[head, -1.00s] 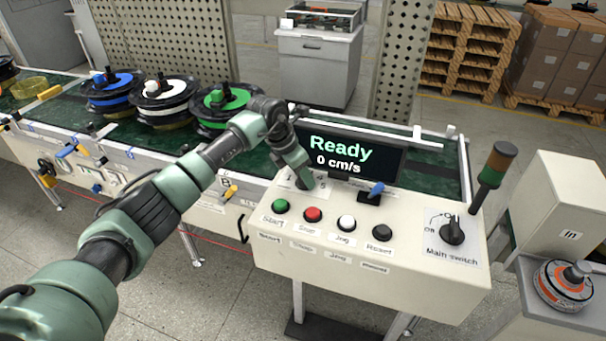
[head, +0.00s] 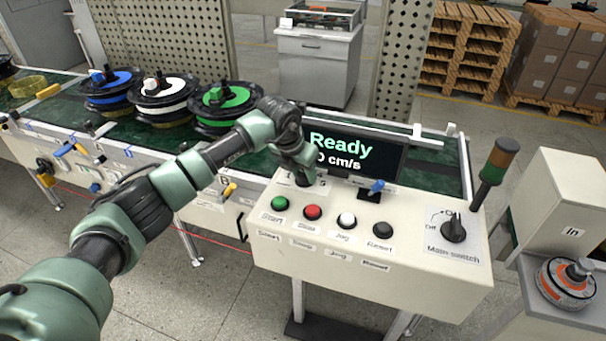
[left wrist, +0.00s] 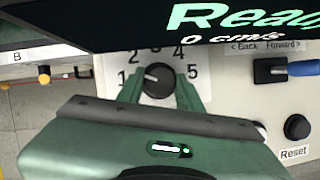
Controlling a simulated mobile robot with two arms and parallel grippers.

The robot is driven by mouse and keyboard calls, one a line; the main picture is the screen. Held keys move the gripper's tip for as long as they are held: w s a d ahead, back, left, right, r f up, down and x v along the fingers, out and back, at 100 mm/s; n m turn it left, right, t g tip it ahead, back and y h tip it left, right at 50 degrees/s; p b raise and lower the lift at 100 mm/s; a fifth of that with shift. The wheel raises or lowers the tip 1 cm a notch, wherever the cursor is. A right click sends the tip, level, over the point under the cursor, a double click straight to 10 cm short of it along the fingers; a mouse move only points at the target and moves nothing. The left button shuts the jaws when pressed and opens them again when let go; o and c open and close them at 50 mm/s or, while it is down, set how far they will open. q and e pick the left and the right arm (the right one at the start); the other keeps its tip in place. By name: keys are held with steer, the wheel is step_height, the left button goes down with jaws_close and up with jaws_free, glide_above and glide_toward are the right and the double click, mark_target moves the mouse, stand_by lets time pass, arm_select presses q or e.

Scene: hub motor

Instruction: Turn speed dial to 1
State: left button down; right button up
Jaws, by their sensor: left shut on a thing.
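The speed dial (left wrist: 158,82) is a round dark knob with numbers 1 to 5 around it on the white control panel (head: 340,262). In the left wrist view a light mark on the knob points left, toward the 1. My left gripper (head: 304,180) is over the dial in the head view, hiding it. In the left wrist view its two green fingers (left wrist: 159,88) are on either side of the knob, shut on it. The display (head: 352,152) behind reads Ready and 0 cm/s, partly covered by my wrist. My right gripper is not in view.
In front of the dial are green Start (head: 280,204), red Stop (head: 313,212), white Jog (head: 346,221) and black Reset (head: 383,230) buttons. A blue-handled lever (head: 376,187) stands to the right. The main switch (head: 453,229) is at the panel's right. Reels sit on the conveyor.

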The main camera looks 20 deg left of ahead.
arm_select(q)
steer(key=shift+n+y+b, duration=0.6)
steer(key=shift+n+b, duration=0.15)
steer(key=shift+n, duration=0.75)
steer(key=c, duration=0.9)
jaws_free()
steer(key=shift+c, duration=0.2)
steer(key=b+v, duration=0.1)
steer(key=v, duration=0.7)
steer(key=shift+b, duration=0.4)
steer(key=shift+s+f, duration=0.1)
steer(key=shift+f, duration=0.1)
